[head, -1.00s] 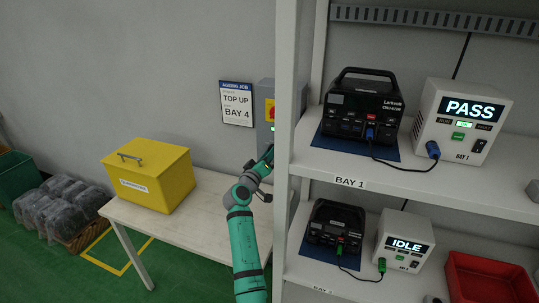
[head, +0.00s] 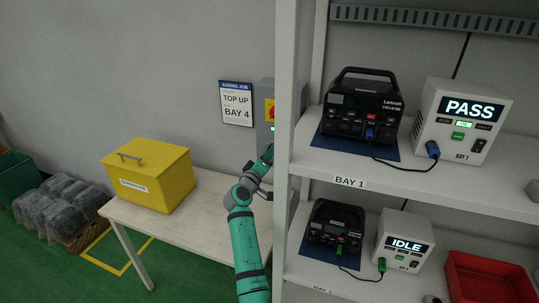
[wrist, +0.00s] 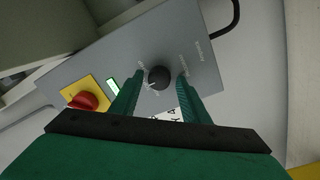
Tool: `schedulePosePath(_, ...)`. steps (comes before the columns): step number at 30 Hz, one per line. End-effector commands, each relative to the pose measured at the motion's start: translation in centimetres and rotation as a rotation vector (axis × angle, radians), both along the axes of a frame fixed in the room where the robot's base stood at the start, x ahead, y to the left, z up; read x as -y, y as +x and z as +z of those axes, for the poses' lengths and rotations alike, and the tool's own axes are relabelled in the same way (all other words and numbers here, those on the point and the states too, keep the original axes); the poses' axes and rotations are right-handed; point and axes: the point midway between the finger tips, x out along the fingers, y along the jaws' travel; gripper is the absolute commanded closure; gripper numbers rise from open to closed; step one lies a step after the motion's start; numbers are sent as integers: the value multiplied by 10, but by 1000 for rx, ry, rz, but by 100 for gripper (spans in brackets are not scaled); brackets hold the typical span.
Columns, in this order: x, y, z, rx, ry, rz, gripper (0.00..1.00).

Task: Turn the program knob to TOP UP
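The program knob (wrist: 159,77) is a round black knob on a grey control panel (wrist: 205,60) in the wrist view. My gripper (wrist: 158,82) has its two green fingers on either side of the knob, with gaps between them and it. Small labels stand around the knob, too small to read. In the head view the panel (head: 266,98) is a grey box on the wall, mostly hidden behind the shelf post. My gripper and the knob are hidden there. A sign (head: 237,104) beside it reads "TOP UP" and "BAY 4".
A red switch (wrist: 84,101) on a yellow plate and a lit green display (wrist: 113,86) are on the panel, left of the knob. The shelf post (head: 290,120) stands close to my arm. A yellow box (head: 150,175) sits on the bench (head: 205,215).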

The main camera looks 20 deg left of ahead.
Motion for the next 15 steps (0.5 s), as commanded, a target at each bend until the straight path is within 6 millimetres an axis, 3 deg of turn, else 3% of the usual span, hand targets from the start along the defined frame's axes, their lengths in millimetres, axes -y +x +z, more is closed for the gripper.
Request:
schedulePosePath(10, 1, -1, 0, 0, 1, -1, 53)
schedulePosePath(15, -1, -14, -2, 0, 1, 0, 53)
